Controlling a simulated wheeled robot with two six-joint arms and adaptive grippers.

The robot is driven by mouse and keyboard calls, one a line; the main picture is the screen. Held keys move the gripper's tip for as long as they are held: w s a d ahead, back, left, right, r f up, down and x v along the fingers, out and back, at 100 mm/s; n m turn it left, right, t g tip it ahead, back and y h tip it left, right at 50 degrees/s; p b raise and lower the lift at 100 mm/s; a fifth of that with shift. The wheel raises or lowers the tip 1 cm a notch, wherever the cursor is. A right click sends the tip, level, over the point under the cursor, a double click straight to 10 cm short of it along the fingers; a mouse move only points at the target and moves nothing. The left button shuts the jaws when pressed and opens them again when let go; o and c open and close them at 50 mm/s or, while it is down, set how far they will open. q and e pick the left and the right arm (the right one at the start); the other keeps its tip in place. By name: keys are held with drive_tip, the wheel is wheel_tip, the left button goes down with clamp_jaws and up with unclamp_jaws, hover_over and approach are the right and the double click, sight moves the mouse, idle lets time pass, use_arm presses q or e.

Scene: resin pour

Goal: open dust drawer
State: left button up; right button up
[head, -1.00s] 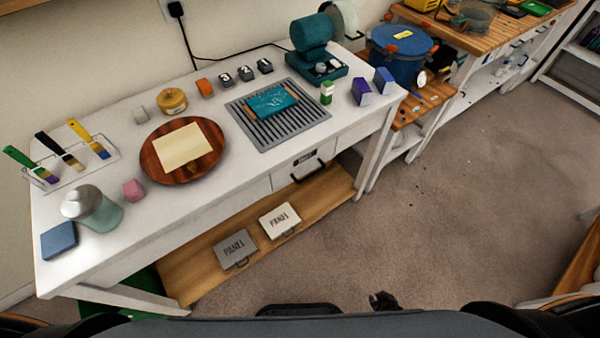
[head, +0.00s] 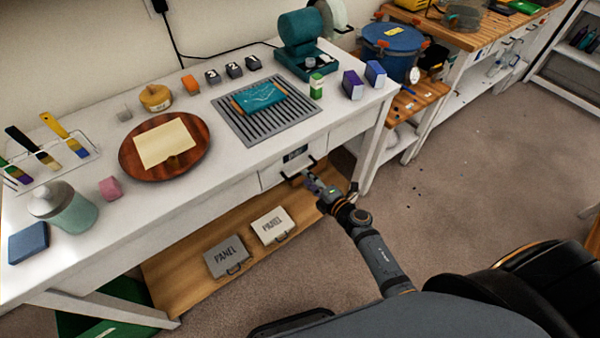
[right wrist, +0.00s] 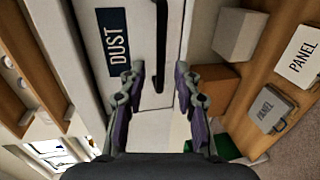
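The dust drawer (head: 272,176) is set in the front of the white table, below the slatted grille. It looks shut in the head view. In the right wrist view its white front carries a dark DUST label (right wrist: 117,42) and a black bar handle (right wrist: 160,45). My right gripper (head: 314,182) is at the drawer front, close to the handle. In the right wrist view the two fingers (right wrist: 158,85) are spread apart, with the handle's end between their tips and nothing gripped. Whether a finger touches the handle I cannot tell. My left gripper is not in view.
Below the drawer is a wooden shelf (head: 188,282) with two PANEL cases, one grey (head: 227,258) and one white (head: 271,225). A table leg (head: 376,150) stands right of the drawer.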

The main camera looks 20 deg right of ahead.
drive_tip(key=x, duration=0.5)
drive_tip(key=shift+s+d, duration=0.1)
clamp_jaws()
